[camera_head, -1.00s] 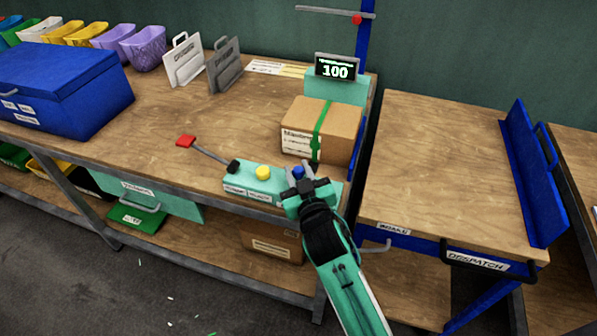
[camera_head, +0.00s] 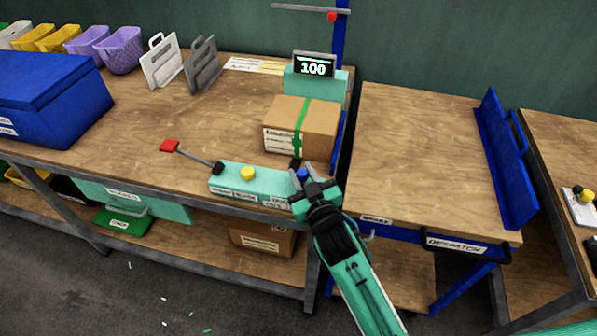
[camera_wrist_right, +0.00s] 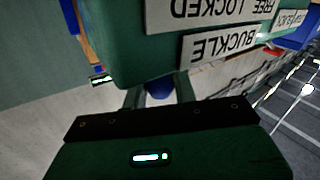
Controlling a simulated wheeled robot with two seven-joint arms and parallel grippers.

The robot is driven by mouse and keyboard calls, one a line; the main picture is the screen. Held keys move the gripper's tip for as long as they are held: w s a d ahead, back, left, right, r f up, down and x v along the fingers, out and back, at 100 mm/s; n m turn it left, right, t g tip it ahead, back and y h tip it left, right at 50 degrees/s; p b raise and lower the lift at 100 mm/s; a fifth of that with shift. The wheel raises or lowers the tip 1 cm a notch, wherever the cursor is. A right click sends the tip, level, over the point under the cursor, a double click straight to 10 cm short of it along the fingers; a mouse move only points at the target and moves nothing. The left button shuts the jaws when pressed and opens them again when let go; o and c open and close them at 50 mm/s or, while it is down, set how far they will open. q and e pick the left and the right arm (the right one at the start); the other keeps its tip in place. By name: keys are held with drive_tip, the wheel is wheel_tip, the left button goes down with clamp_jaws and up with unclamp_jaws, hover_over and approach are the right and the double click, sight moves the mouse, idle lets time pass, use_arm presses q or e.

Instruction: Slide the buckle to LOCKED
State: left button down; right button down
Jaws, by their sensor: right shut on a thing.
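The teal control box (camera_head: 228,179) sits at the front edge of the wooden bench, with a yellow button (camera_head: 247,173) on top. A blue buckle knob (camera_head: 302,174) is at its right end. My right gripper (camera_head: 308,176) reaches up from below and is shut on the knob. In the right wrist view the blue knob (camera_wrist_right: 160,90) shows partly between the two fingers. The BUCKLE label (camera_wrist_right: 222,45) and the FREE LOCKED label (camera_wrist_right: 215,10) appear upside down there. Which mark the knob stands at cannot be told. My left gripper is not in view.
A red-ended lever (camera_head: 170,146) sticks out left of the control box.

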drive_tip(key=shift+d+f, duration=0.1)
drive_tip(key=shift+d, duration=0.05)
drive_tip(key=c, duration=1.4)
unclamp_jaws()
drive_tip(key=shift+o, duration=1.3)
drive_tip(key=shift+d, duration=0.15)
drive_tip(key=shift+s, duration=0.15)
drive_tip(key=shift+s, duration=0.4)
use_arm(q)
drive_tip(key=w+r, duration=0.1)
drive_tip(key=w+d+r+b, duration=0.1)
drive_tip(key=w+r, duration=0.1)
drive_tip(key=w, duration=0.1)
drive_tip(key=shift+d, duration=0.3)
use_arm(e)
drive_tip(key=v, duration=1.2)
drive_tip(key=shift+s+d, duration=0.2)
drive_tip(key=shift+s, duration=0.2)
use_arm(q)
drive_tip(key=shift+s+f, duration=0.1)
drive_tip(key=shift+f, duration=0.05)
